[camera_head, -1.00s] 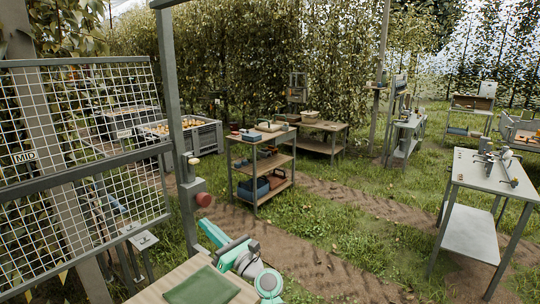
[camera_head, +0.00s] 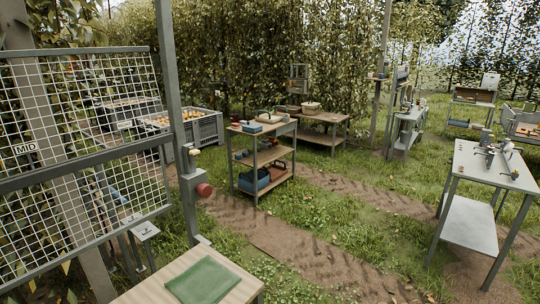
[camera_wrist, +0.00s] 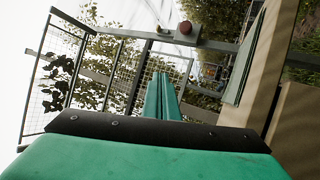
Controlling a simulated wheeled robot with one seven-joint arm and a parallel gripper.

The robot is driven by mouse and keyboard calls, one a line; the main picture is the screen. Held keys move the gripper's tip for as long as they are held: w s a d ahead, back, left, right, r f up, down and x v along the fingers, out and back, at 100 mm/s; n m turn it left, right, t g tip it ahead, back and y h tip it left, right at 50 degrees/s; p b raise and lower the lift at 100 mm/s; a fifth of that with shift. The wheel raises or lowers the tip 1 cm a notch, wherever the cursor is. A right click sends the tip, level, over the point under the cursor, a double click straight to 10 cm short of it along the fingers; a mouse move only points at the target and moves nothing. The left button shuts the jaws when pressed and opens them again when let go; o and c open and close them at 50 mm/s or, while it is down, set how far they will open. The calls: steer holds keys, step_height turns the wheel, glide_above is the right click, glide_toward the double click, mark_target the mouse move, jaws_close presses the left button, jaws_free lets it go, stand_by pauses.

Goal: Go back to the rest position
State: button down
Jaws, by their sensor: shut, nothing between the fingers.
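My gripper shows only in the wrist view, where its two green fingers (camera_wrist: 161,98) lie side by side, shut with nothing between them. The head view holds no part of my arm or gripper. In the wrist view the fingers point toward the mesh fence, and the picture is strongly tilted. The wooden table (camera_head: 240,288) with a green cloth (camera_head: 202,281) on it stands at the bottom of the head view. The table edge (camera_wrist: 262,85) and the cloth (camera_wrist: 240,62) also show at the right of the wrist view, beside the gripper and apart from the fingers.
A mesh fence panel (camera_head: 80,130) and a post with a red button (camera_head: 204,190) stand at the left. A shelf cart (camera_head: 262,156) stands mid-scene. A grey crate of fruit (camera_head: 205,130) is behind the post. A metal table (camera_head: 492,168) is at the right. Grass and dirt path between are clear.

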steer(key=s+d+f+m+g+h, duration=0.2)
steer(key=s+d+m, duration=0.3)
steer(key=s, duration=0.7)
steer(key=s+d+f+m+g+h, duration=0.2)
steer(key=s+d+f+m+h, duration=0.2)
steer(key=s+m, duration=0.6)
steer(key=s+d+f+m+g+h, duration=0.2)
steer(key=s+m, duration=0.5)
steer(key=s, duration=0.8)
steer(key=d+f+h, duration=0.1)
steer(key=d+h, duration=0.1)
steer(key=d, duration=0.1)
steer(key=shift+s+d, duration=0.25)
steer(key=shift+d, duration=0.05)
